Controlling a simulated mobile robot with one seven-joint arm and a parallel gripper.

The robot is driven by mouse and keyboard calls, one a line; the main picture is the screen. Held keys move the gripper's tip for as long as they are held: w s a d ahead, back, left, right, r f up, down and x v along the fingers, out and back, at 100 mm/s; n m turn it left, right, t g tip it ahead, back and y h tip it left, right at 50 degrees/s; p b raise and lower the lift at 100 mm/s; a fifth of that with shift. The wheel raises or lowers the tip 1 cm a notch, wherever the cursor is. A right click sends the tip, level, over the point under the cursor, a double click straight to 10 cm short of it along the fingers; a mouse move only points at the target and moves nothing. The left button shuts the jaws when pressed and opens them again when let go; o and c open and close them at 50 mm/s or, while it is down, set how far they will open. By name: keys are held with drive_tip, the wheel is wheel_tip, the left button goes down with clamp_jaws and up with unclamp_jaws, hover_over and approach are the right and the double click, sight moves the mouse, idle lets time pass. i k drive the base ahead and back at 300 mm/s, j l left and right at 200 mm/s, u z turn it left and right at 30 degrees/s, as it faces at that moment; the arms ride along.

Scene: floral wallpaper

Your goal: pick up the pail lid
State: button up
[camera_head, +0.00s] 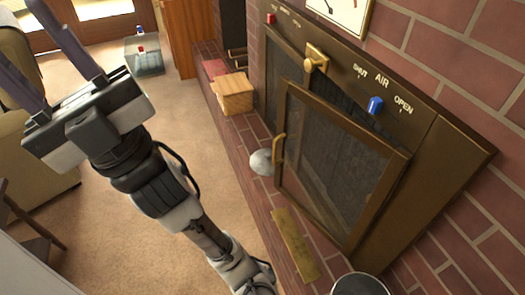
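My gripper (28,42) is at the upper left, over the carpet, its two long purple-grey fingers spread apart with nothing visible between them. A round dark top with a pale metal rim (360,286), possibly a pail or its lid, is cut off by the bottom edge. I cannot tell whether it is a lid or an open pail. A light grey round object (262,162) sits on the brick hearth by the open stove door, partly hidden by the door's handle; I cannot tell if it is a lid. My gripper is far from both.
The glass stove door (335,165) hangs open over the brick hearth (262,205). A wooden box (235,93) and a flat brass-coloured piece (295,243) are on the hearth. An armchair (38,150) is at the left.

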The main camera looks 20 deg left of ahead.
sight(355, 283)
drive_tip(key=i+j, duration=0.55)
drive_tip(key=j, duration=0.3)
drive_tip(key=i+j, duration=0.55)
drive_tip(key=j, duration=0.25)
